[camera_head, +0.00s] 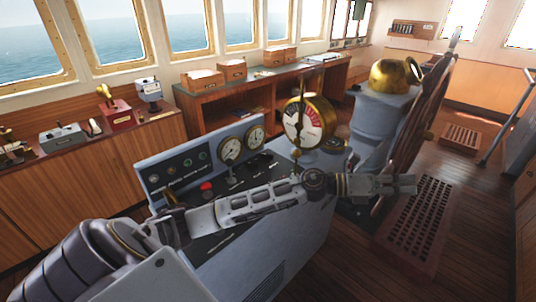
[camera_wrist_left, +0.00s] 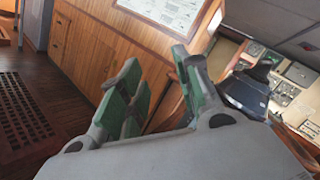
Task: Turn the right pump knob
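The grey-blue console (camera_head: 290,235) stands in front of me, with two round gauges (camera_head: 242,144) on its raised panel. Small dark knobs (camera_head: 262,160) sit below the gauges, beside a red button (camera_head: 207,186). I cannot tell which is the right pump knob; my left arm covers part of the console top. My left gripper (camera_head: 404,185) reaches across and past the console's right side, pointing right. In the left wrist view the gripper (camera_wrist_left: 158,65) has its green-padded fingers apart with nothing between them. No console knob shows there. My right gripper is not in view.
A brass telegraph dial (camera_head: 303,122) rises behind my left arm. The brass-topped binnacle (camera_head: 392,76) and the ship's wheel (camera_head: 420,115) stand near the gripper. A floor grating (camera_head: 425,215) lies right of the console. Wooden cabinets (camera_head: 95,190) line the left.

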